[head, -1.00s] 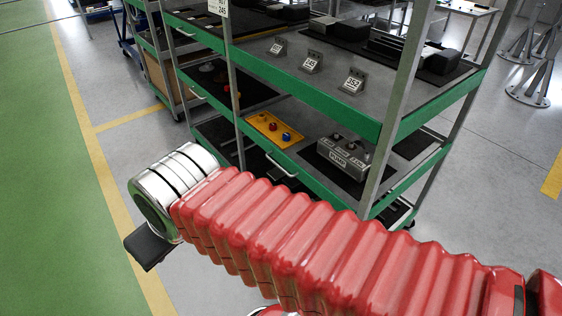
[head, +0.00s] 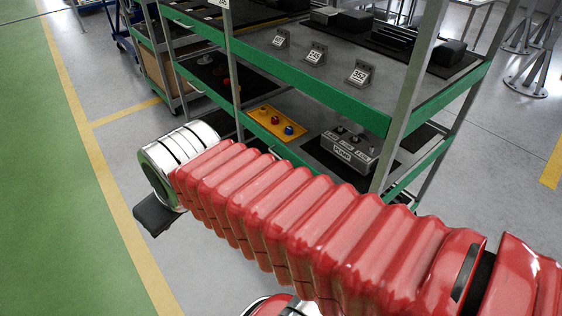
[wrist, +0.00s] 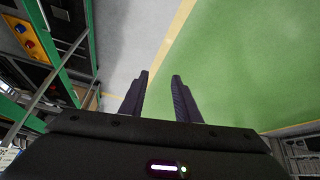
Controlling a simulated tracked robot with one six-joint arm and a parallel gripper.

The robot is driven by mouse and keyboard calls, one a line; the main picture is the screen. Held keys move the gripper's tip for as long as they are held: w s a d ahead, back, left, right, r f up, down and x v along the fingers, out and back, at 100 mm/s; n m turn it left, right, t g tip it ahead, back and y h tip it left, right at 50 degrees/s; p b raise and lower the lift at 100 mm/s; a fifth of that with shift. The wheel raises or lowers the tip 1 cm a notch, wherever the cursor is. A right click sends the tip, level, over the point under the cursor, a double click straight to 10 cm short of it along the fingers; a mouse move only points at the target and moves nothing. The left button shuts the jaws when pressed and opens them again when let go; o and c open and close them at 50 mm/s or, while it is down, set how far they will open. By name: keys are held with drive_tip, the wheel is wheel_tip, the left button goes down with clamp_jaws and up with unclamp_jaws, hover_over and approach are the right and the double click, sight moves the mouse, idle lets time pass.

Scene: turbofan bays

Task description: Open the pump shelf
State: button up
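The grey box marked PUMP (head: 345,153) sits on a black mat on the lower shelf of the green-edged rack, in the head view.
The upper shelf (head: 330,100) carries numbered tags and dark parts. A grey upright post (head: 400,125) stands at the rack's front corner. Free grey floor (head: 110,150) and a green floor area (head: 40,200) lie to the left, divided by a yellow line.

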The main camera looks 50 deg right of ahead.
drive_tip(key=w+d+f+n+t+h, duration=0.2)
drive_tip(key=w+d+f, duration=0.2)
drive_tip(key=w+d, duration=0.7)
drive_tip(key=w+d+f+n+t+h, duration=0.15)
drive_tip(key=w+d+f, duration=0.25)
drive_tip(key=w+d, duration=0.7)
drive_tip(key=d+f+n+h, duration=0.1)
drive_tip(key=d+f, duration=0.5)
drive_tip(key=d, duration=0.4)
drive_tip(key=n+t+h, duration=0.4)
drive_tip(key=h, duration=0.1)
approach(281, 159)
drive_tip(key=v, duration=0.4)
drive_tip(key=shift+d+f, duration=0.35)
drive_tip(key=shift+f, duration=0.2)
drive_tip(key=x, duration=1.3)
drive_tip(key=shift+w+d, duration=0.1)
drive_tip(key=shift+w, duration=0.3)
